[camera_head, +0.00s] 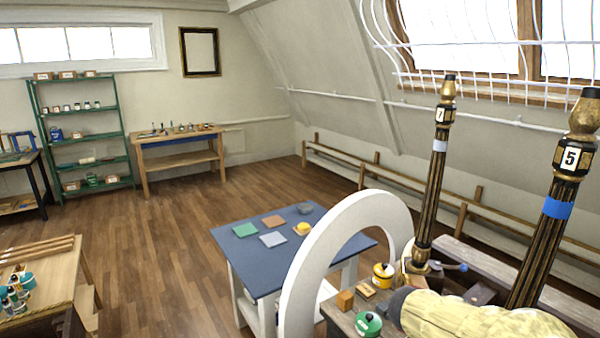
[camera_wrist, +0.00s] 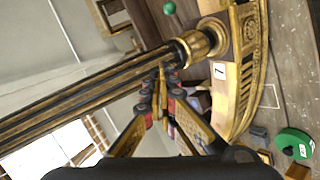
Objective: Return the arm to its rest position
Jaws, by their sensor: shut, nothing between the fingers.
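My gripper (camera_wrist: 160,82) shows in the wrist view, its two fingers closed together with nothing visible held between them. Its tips lie in the picture beside a black-and-gold turned leg (camera_wrist: 95,80); I cannot tell whether they touch. The leg's gold collar (camera_wrist: 205,40) is close to a curved gilt piece (camera_wrist: 246,75) and a white label marked 1. In the head view a cream patterned cover (camera_head: 480,315), apparently on my arm, fills the lower right. The gripper itself is not clear there.
Two upright black-and-gold legs, tagged 7 (camera_head: 437,165) and 5 (camera_head: 553,215), stand close at the right. A white arch (camera_head: 340,240) stands beside the near bench. A blue-topped table (camera_head: 262,268) holds coloured squares. Open wooden floor (camera_head: 180,240) lies to the left.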

